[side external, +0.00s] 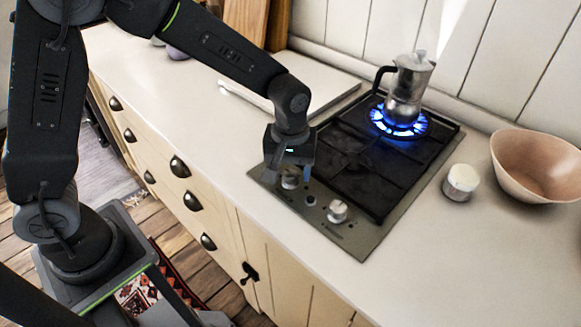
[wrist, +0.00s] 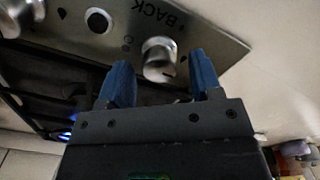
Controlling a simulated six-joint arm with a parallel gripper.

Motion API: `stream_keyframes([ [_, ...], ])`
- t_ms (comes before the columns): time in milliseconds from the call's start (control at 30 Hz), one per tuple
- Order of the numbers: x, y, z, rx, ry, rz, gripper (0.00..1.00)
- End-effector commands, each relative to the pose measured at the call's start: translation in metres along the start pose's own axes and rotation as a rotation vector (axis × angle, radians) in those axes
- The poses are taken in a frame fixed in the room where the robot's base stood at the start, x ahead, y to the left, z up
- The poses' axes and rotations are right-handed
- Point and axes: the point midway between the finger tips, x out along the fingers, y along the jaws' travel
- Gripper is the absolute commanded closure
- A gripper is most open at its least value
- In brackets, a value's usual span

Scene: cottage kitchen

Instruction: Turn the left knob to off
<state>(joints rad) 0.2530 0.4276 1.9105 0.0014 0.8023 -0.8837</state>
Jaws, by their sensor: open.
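The left knob (side external: 291,181) is a silver dial on the front strip of the gas hob (side external: 362,246), partly hidden under my gripper (side external: 289,167). In the wrist view the knob (wrist: 159,57) shows between the tips of my two blue fingers, beside the printed word BACK. My gripper (wrist: 161,62) is open, with a finger on each side of the knob and visible gaps. I cannot tell which mark the knob points to. A blue flame (side external: 377,121) burns under a metal moka pot (side external: 408,85) on the back burner.
The right knob (side external: 338,211) and a small round button (side external: 310,201) sit on the same strip. A white lidded jar (side external: 461,182) and a pinkish bowl (side external: 537,165) stand right of the hob. The counter at left is mostly clear.

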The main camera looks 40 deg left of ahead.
Motion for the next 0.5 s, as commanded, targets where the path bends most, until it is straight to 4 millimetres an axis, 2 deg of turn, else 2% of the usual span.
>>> stream_keyframes([
  [200, 0.0002, 0.0, 0.0, 0.0, 0.0, 0.0, 0.42],
  [500, -0.0001, 0.0, 0.0, 0.0, 0.0, 0.0, 0.71],
])
